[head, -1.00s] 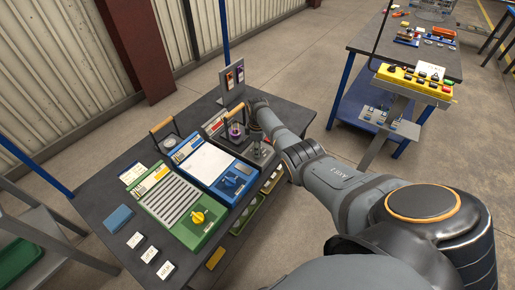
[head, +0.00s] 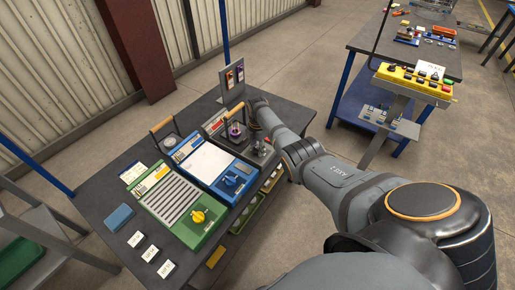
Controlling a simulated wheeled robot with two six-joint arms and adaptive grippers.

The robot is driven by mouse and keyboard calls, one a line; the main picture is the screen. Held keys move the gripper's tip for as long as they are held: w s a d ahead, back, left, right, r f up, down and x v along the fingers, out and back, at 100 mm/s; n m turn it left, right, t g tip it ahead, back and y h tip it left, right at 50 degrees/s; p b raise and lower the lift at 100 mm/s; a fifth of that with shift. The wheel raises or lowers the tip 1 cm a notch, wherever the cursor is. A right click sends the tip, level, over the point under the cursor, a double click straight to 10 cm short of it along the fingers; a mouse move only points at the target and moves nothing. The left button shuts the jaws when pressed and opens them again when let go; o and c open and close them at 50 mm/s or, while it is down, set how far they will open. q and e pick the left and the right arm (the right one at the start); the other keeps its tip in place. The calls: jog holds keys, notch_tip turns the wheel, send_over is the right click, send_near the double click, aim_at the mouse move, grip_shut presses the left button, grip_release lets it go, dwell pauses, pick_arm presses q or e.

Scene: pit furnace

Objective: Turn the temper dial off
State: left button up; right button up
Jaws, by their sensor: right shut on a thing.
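Three panels stand side by side on the dark bench (head: 100,205). The green panel (head: 158,207) at the front has a yellow dial (head: 198,216). The blue panel (head: 192,172) in the middle has a blue dial (head: 231,180). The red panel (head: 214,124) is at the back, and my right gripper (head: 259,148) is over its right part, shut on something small. The gripper and arm hide what it holds, probably that panel's dial. I cannot read which dial is the temper one. My left gripper is not in view.
Three white labelled blocks (head: 150,253) and a blue block (head: 119,218) lie at the bench's front left. A card stand (head: 233,84) stands at the back. A yellow control box (head: 413,82) is on a post to the right.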

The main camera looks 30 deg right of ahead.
aim_at(257, 148)
jog(key=shift+n, duration=0.3)
dwell(0.4)
jog(key=o, duration=1.1)
jog(key=shift+o, duration=0.2)
notch_tip(257, 148, up, 12)
jog(key=shift+f, duration=0.1)
